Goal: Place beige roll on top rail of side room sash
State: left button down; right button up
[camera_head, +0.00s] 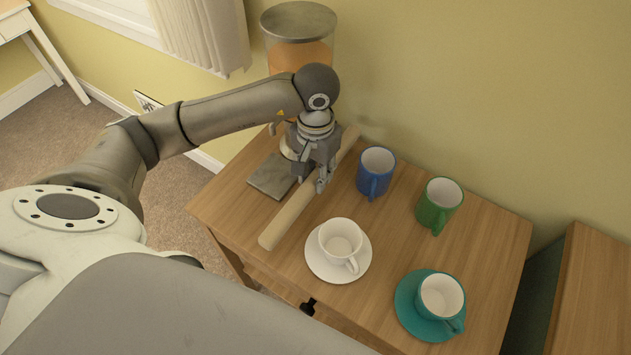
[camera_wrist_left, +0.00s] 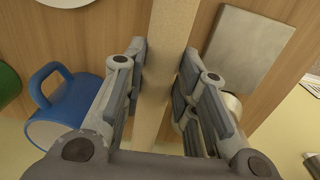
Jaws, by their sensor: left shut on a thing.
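The beige roll (camera_head: 287,218) is a long, plain rod over the wooden table, running from the front left toward the wall. My left gripper (camera_head: 312,180) is shut on the beige roll near its middle. In the left wrist view the roll (camera_wrist_left: 172,35) passes between the two fingers. I cannot tell whether the roll still touches the table. A white-framed window (camera_head: 125,12) with a pale curtain (camera_head: 205,35) shows at the upper left; its top is out of view. My right gripper is not in view.
On the wooden table (camera_head: 480,235) stand a blue mug (camera_head: 374,178), a green mug (camera_head: 437,205), a white cup (camera_head: 338,240) on a saucer and a teal cup (camera_head: 440,297) on a saucer. A grey slab (camera_head: 270,178) and a glass dispenser (camera_head: 298,45) are near the roll.

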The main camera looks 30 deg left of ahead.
aim_at(315, 173)
pick_arm(q)
jog(key=f, duration=0.1)
jog(key=f+b, duration=0.2)
jog(key=shift+w+a+f, duration=0.25)
jog(key=shift+f, duration=0.3)
jog(key=shift+r, duration=0.1)
jog(key=c, duration=1.1)
grip_release()
jog(key=shift+c, duration=0.2)
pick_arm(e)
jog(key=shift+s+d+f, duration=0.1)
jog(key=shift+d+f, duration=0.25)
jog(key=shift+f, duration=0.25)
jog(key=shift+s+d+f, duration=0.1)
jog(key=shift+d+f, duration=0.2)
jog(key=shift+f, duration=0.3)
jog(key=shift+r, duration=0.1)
